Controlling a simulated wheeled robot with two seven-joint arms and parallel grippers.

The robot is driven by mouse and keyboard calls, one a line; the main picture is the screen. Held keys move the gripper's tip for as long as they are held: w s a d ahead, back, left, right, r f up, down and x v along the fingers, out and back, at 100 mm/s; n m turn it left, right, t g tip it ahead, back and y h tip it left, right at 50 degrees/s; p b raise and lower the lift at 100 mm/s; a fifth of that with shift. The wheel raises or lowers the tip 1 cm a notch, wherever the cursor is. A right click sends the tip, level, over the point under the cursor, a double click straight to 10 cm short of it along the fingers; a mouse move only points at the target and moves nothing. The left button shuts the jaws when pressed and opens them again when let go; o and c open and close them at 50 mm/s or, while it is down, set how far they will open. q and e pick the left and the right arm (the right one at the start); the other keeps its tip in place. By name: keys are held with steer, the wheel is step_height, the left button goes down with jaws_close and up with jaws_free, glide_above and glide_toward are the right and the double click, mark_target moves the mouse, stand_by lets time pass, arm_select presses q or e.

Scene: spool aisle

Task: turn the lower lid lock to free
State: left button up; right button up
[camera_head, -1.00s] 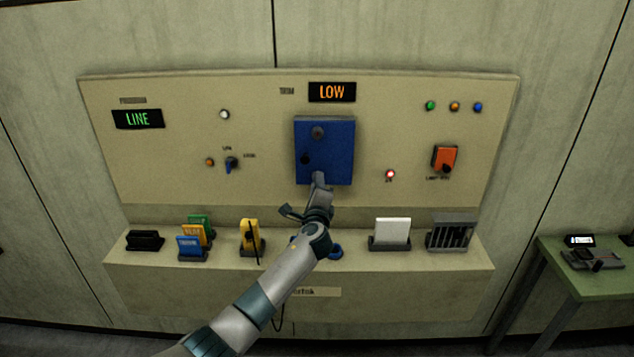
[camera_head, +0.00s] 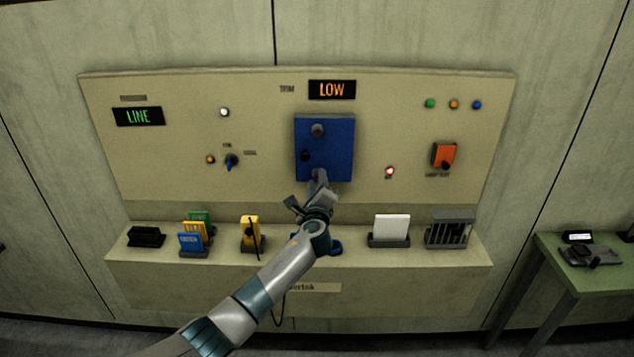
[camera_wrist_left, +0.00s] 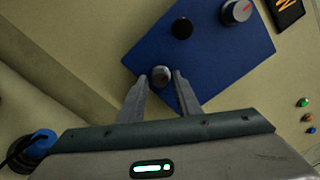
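The blue lid (camera_head: 340,150) is a square plate on the upright panel, under the orange LOW display. It carries a grey knob (camera_head: 318,130) near its top and a small black knob (camera_head: 305,155) at its left. The lower lid lock (camera_wrist_left: 161,76), a small grey round knob, sits near the lid's lower edge in the left wrist view. My left gripper (camera_wrist_left: 160,82) has one finger on each side of this lock; I cannot tell whether they touch it. In the head view the gripper (camera_head: 319,176) covers the lock. My right gripper is out of view.
Below the panel, a ledge (camera_head: 380,276) holds several coloured cards (camera_head: 190,241), a yellow device (camera_head: 250,232), a white card (camera_head: 391,227) and a grey slotted box (camera_head: 449,232). An orange switch box (camera_head: 441,153) is at the right. A green table (camera_head: 555,253) stands at far right.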

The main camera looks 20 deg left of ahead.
arm_select(q)
steer(key=shift+o, duration=0.7)
steer(key=b+v, duration=0.5)
steer(key=v, duration=1.2)
steer(key=shift+s, duration=0.25)
